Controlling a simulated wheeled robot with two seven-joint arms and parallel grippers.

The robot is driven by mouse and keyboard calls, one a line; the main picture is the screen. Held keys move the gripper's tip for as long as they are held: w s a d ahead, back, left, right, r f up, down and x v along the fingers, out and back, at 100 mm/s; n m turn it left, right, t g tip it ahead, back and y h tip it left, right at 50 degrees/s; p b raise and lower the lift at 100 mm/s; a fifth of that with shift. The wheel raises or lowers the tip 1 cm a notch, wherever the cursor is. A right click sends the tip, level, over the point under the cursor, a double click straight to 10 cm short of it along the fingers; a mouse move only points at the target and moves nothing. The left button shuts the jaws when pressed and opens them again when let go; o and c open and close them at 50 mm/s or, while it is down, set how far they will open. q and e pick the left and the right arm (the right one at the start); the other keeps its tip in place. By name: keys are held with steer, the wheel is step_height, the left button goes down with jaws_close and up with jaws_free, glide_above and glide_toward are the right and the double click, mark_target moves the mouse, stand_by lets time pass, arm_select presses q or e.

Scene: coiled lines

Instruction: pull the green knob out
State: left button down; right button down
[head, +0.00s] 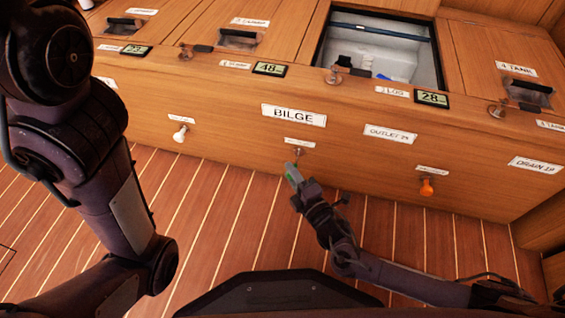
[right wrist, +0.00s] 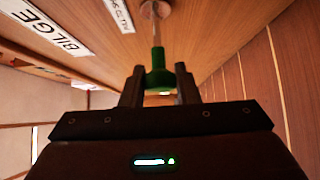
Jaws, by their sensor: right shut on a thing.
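The green knob (right wrist: 158,76) is on a metal stem that runs to a round fitting (right wrist: 155,9) on the cabinet's front panel, with a length of stem showing. In the head view only a bit of green shows at my right gripper (head: 293,174), which is just below the BILGE label. In the right wrist view, the fingers of my right gripper (right wrist: 159,88) are on either side of the knob, shut on it. The fingers hide part of the knob. My left arm stands at the left of the head view, and its gripper is not seen.
On the wooden panel, a white knob (head: 180,134) is to the left and an orange knob (head: 427,187) to the right. The BILGE label (head: 293,115) is above the green knob. An open hatch (head: 382,52) is in the top. The plank floor (head: 225,215) in front is clear.

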steer(key=shift+s+a, duration=0.2)
steer(key=shift+s, duration=0.5)
steer(key=c, duration=1.1)
jaws_free()
